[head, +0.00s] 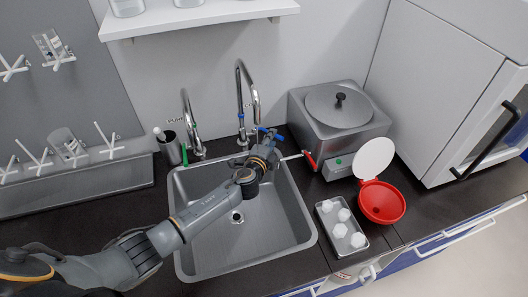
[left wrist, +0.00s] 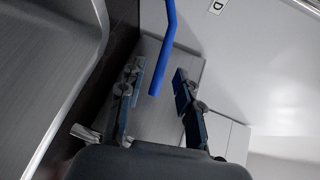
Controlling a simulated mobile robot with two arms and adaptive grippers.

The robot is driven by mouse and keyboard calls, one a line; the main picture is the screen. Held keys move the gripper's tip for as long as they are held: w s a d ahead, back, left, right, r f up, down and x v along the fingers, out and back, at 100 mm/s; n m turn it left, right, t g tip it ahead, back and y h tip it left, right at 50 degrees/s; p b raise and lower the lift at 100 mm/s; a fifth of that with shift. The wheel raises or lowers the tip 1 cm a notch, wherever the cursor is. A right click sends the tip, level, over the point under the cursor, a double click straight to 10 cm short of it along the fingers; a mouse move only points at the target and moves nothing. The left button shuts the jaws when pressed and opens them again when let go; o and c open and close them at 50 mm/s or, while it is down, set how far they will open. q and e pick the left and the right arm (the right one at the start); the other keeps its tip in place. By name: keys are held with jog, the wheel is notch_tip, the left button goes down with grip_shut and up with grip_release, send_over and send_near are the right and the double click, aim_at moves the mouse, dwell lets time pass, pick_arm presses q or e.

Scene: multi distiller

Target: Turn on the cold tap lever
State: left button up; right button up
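The blue cold tap lever (left wrist: 168,45) is a bent blue rod in the left wrist view. It reaches down from the top edge into the gap between my left fingers. My left gripper (left wrist: 159,73) is open, with one finger on each side of the lever's end; contact cannot be made out. In the head view my left gripper (head: 269,136) is over the back right of the sink, beside the base of the right-hand chrome tap (head: 254,100). The gripper partly hides the lever there. My right gripper is not in view.
The steel sink (head: 285,215) lies below my left arm. A second chrome tap (head: 188,115) with a green lever (head: 184,153) stands left. A distiller (head: 340,130), red funnel (head: 382,201) and bottle tray (head: 353,252) are right. A shelf (head: 200,16) hangs above.

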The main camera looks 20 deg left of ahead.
pick_arm(q)
jog(key=v, duration=0.8)
jog(key=shift+s, duration=0.2)
